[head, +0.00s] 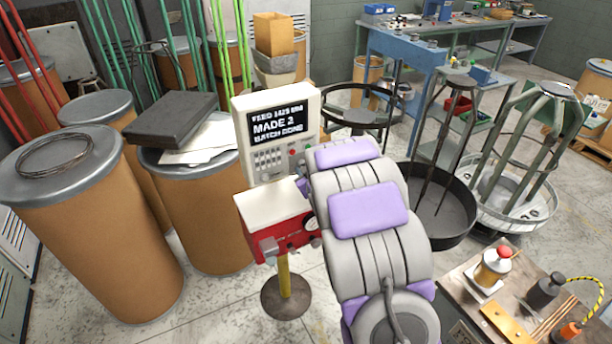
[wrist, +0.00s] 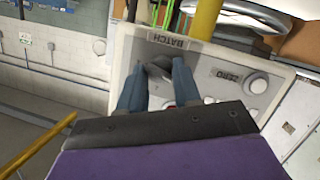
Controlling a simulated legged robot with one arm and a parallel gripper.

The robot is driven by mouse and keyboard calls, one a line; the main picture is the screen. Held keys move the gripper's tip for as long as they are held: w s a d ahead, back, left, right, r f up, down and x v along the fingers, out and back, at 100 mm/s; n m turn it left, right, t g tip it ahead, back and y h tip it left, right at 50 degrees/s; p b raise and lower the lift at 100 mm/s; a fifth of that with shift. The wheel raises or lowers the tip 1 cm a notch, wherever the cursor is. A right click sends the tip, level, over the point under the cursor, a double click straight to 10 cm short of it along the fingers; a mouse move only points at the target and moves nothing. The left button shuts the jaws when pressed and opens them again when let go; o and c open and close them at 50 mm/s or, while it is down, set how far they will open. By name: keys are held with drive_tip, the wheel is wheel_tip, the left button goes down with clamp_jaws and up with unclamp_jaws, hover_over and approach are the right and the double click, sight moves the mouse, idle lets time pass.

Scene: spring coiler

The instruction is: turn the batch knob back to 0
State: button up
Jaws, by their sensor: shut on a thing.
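The batch knob (wrist: 160,66) is dark and sits under the "BATCH" label (wrist: 168,40) on the pale panel (wrist: 205,62) in the wrist view. The two blue-grey fingers of my gripper (wrist: 159,72) are closed around it, one on each side. The fingers cover much of the knob, and I cannot read its pointer or scale. In the head view the white control box (head: 243,108) has a screen (head: 277,122) reading "MADE 2" and "BATCH DONE".
A "ZERO" label (wrist: 228,75) and a round white button (wrist: 258,85) are to the right of the knob. A red unit (head: 290,240) with a gauge is below the box. Brown drums (head: 95,220) stand at left. A bench (head: 455,300) with small items is at lower right.

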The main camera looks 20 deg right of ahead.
drive_tip(key=shift+a+f+n+h+b, duration=0.1)
drive_tip(key=shift+f+n+h+b, duration=0.2)
drive_tip(key=shift+n+b, duration=0.2)
drive_tip(key=shift+r, duration=0.15)
idle(1.3)
drive_tip(key=o, duration=0.8)
drive_tip(key=shift+o, duration=1.2)
